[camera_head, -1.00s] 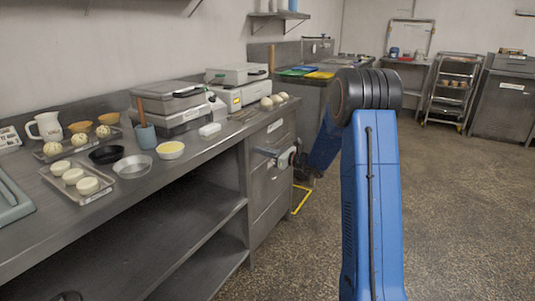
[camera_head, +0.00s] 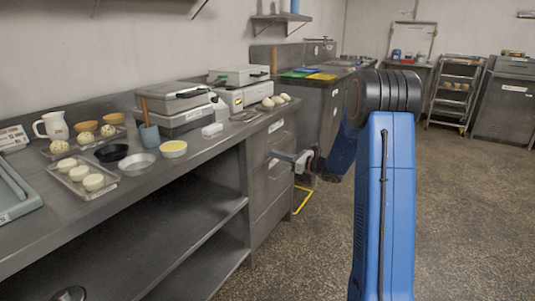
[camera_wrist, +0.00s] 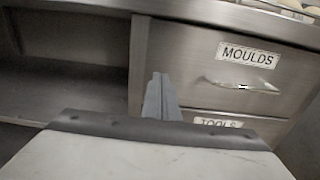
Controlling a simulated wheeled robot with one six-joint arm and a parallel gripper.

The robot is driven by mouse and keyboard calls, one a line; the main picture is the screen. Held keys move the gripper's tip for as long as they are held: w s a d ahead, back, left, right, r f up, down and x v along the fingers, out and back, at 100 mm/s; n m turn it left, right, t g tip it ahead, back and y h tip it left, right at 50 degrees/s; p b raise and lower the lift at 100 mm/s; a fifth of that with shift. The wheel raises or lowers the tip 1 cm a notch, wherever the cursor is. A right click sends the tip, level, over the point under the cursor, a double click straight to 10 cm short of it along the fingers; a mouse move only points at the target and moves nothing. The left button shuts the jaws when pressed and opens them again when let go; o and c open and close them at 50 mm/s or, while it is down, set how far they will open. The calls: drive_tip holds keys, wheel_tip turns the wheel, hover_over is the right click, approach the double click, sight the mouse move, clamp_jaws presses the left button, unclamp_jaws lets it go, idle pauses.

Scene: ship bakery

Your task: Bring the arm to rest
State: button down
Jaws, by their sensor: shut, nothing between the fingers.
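My gripper (camera_wrist: 161,97) is shut and empty in the wrist view, its fingers together in front of the steel counter's drawer side. In the head view my gripper (camera_head: 284,160) points left, close to the drawer fronts at the counter's end. I cannot tell from the head view whether it touches them. My blue arm rises at the right of the head view and bends down behind its black joint toward the gripper. The drawer labelled MOULDS (camera_wrist: 245,75) is shut, with a handle below its label. The TOOLS drawer (camera_wrist: 218,121) lies under it, partly hidden by my wrist.
The counter (camera_head: 205,157) carries dough balls, bowls, a white jug (camera_head: 53,126) and waffle irons (camera_head: 177,106). An open shelf (camera_head: 190,230) lies beneath. The floor (camera_head: 465,200) to the right is clear. A wheeled rack (camera_head: 453,92) stands at the back.

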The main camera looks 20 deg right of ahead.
drive_tip(key=v, duration=0.6)
drive_tip(key=s+a+r+n+g, duration=0.2)
drive_tip(key=s+a+n+g, duration=0.4)
drive_tip(key=s+a, duration=0.45)
drive_tip(key=s+a+r+n+g, duration=0.2)
drive_tip(key=s+a+n+g, duration=0.2)
drive_tip(key=s+a+n, duration=0.55)
drive_tip(key=s+a+f+n+g+h, duration=0.15)
drive_tip(key=s+n+h, duration=0.35)
drive_tip(key=s, duration=1.3)
drive_tip(key=s+d+n+t+h, duration=0.2)
drive_tip(key=s+d+n+h, duration=0.4)
drive_tip(key=s, duration=0.5)
drive_tip(key=shift+s+d+f+n, duration=0.25)
drive_tip(key=shift+d+f+n, duration=0.15)
drive_tip(key=shift+n, duration=0.55)
drive_tip(key=shift+a, duration=0.1)
